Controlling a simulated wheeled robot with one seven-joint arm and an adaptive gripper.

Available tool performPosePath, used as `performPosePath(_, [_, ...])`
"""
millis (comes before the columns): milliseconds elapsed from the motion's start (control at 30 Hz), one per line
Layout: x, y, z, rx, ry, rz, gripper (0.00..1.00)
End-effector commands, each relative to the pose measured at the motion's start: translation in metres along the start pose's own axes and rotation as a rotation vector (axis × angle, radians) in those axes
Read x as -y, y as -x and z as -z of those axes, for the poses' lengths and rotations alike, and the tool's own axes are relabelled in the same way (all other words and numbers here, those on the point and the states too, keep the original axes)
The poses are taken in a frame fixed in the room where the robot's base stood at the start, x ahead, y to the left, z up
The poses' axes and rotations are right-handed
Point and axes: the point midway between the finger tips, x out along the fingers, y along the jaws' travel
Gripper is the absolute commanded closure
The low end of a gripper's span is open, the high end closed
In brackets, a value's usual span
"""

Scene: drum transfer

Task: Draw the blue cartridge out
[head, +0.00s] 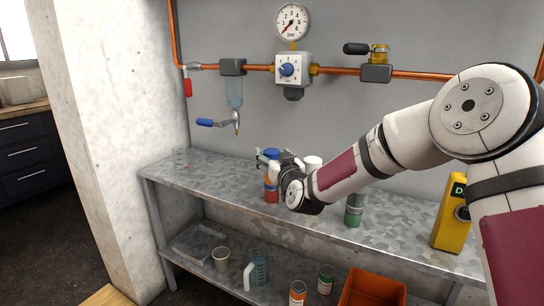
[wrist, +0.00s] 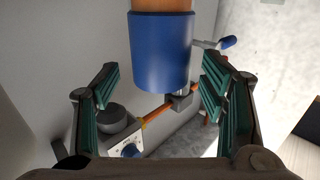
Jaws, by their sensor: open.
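A blue-topped cylinder (head: 271,153) with an orange-red lower part stands on the upper metal shelf in the head view. I cannot tell for sure that it is the blue cartridge. In the wrist view a blue cylindrical part (wrist: 161,55) with an orange-brown end hangs from the top edge, between my fingers and apart from both. My gripper (head: 274,163) is at the cylinder's upper part in the head view, which partly hides it. The gripper is open, with green ribbed pads on both sides in the wrist view (wrist: 160,82).
A white-capped container (head: 312,162) and a green canister (head: 354,208) stand right of the cylinder, partly behind my arm. A yellow device (head: 452,215) stands farther right. Copper piping (head: 340,71) with a regulator (head: 292,68) runs along the wall.

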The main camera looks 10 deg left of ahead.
Motion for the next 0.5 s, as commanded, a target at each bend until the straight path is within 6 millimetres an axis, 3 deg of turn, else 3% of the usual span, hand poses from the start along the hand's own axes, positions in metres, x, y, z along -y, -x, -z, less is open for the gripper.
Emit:
performPosePath(200, [0.001, -0.017, 0.0, 0.0, -0.001, 0.001, 0.35])
performPosePath(500, [0.001, -0.019, 0.0, 0.0, -0.001, 0.001, 0.35])
